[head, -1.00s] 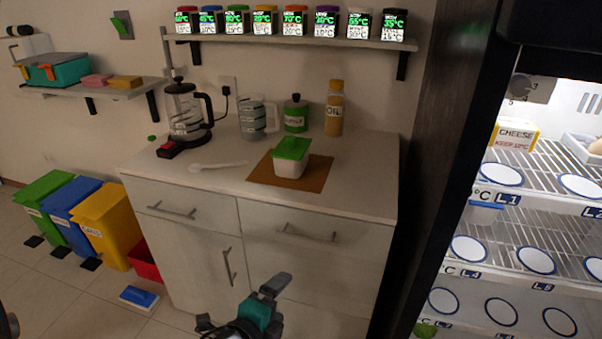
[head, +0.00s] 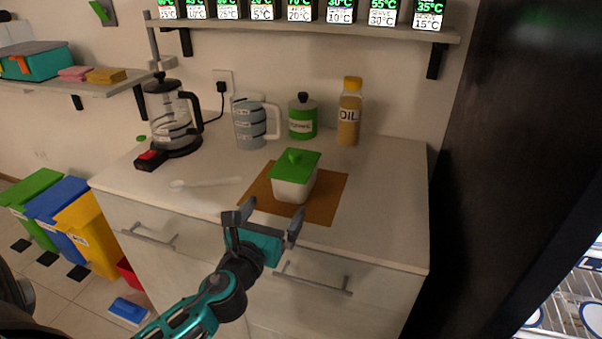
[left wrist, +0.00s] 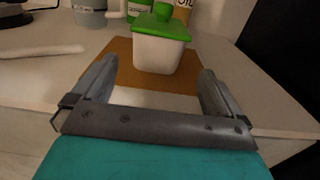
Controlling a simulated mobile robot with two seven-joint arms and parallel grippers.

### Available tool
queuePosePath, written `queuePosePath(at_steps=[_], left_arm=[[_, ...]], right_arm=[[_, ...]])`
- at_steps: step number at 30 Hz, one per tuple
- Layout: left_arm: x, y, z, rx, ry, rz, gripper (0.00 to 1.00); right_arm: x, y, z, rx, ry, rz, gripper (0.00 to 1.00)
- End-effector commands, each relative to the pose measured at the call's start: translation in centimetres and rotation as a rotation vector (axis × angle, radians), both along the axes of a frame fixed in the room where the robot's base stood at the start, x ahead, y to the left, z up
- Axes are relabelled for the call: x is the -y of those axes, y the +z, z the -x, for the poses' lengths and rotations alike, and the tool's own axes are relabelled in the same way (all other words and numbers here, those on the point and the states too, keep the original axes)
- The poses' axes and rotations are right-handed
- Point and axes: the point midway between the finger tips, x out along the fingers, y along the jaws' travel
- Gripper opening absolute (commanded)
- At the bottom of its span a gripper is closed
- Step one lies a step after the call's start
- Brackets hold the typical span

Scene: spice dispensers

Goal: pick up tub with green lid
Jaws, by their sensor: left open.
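The tub with the green lid (head: 295,177) stands upright on a brown mat (head: 322,208) on the white counter. It is white below, and its green lid has a knob. In the left wrist view the tub (left wrist: 159,52) shows ahead, between and beyond the fingers. My left gripper (head: 268,219) is open and empty at the counter's front edge, short of the tub and apart from it. It also shows in the left wrist view (left wrist: 155,85), its two fingers spread. My right gripper is not in view.
A white spoon (head: 205,183) lies left of the mat. The counter right of the mat is clear. A shelf (head: 310,32) hangs above.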

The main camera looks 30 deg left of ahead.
Motion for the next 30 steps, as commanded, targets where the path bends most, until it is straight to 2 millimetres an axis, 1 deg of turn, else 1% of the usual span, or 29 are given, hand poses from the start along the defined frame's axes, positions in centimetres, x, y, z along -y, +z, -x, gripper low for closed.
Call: queuePosePath(at_steps=[4,9,12,17,19,25,27,30], left_arm=[[-0.6,0.3,-2.4,0.004,0.0,0.0,1.0],[-1.2,0.1,-5.2,0.002,-0.001,0.001,1.0],[-1.5,0.0,-6.3,0.0,0.0,0.001,1.0],[-1.7,0.0,-7.1,0.0,0.0,0.001,1.0],[-1.9,0.1,-7.7,0.002,0.0,0.001,1.0],[-2.7,0.2,-10.6,0.003,0.0,0.002,1.0],[-2.9,0.2,-11.3,0.002,0.0,0.003,1.0],[-3.0,0.1,-11.9,-0.001,0.0,0.002,1.0]], right_arm=[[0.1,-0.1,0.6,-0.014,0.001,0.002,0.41],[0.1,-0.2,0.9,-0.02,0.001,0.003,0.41],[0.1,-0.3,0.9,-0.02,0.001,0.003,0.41],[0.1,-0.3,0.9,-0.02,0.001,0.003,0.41],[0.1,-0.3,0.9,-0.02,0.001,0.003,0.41],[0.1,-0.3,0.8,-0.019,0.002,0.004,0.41],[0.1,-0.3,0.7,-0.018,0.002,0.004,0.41],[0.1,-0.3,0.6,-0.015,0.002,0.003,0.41]])
